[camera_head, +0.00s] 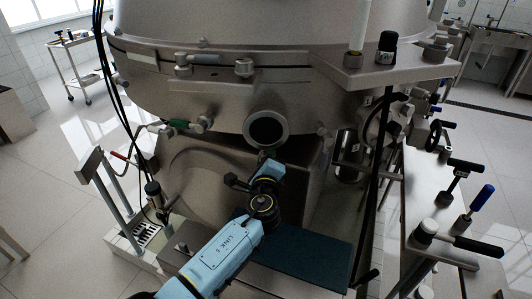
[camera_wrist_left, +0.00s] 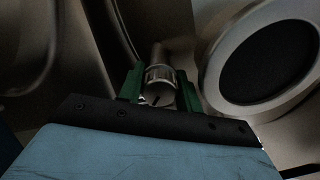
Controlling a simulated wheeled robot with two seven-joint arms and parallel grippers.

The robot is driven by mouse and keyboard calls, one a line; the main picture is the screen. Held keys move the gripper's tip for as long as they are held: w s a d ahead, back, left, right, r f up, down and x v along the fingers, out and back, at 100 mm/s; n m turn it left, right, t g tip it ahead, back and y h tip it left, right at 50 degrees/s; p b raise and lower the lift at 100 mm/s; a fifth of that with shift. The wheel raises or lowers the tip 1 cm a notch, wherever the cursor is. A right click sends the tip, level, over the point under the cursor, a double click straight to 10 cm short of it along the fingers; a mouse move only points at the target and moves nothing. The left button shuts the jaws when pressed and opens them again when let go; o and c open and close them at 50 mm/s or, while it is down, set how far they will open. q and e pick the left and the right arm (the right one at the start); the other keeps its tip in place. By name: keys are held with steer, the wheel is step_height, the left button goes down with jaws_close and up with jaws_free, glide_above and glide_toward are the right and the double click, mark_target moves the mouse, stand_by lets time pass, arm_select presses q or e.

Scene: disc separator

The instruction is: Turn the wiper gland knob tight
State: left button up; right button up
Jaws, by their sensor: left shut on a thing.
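The wiper gland knob, a small ribbed metal cylinder (camera_wrist_left: 160,76), sits between the green fingers of my left gripper (camera_wrist_left: 159,88) in the left wrist view. The fingers are shut on it, one on each side. A narrower metal stem rises behind it. In the head view my blue left arm reaches up from the bottom, and my left gripper (camera_head: 267,157) is just below the round dark port of the separator. The knob is hidden there behind the gripper and wrist. My right gripper is not in view.
The large steel separator (camera_head: 240,45) stands above. Valves with blue and black handles (camera_head: 481,197) line the right.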

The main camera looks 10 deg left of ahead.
arm_select(q)
steer(key=m+p, duration=0.2)
steer(key=m, duration=0.3)
steer(key=shift+r+p, duration=0.1)
steer(key=shift+p, duration=0.2)
steer(key=shift+m+p, duration=0.85)
steer(key=shift+m, duration=1.25)
steer(key=o, duration=1)
steer(key=shift+s, duration=0.1)
steer(key=s, duration=0.4)
steer(key=s+d, duration=0.1)
steer(key=s, duration=0.8)
steer(key=shift+d+p, duration=0.3)
steer(key=shift+d, duration=0.05)
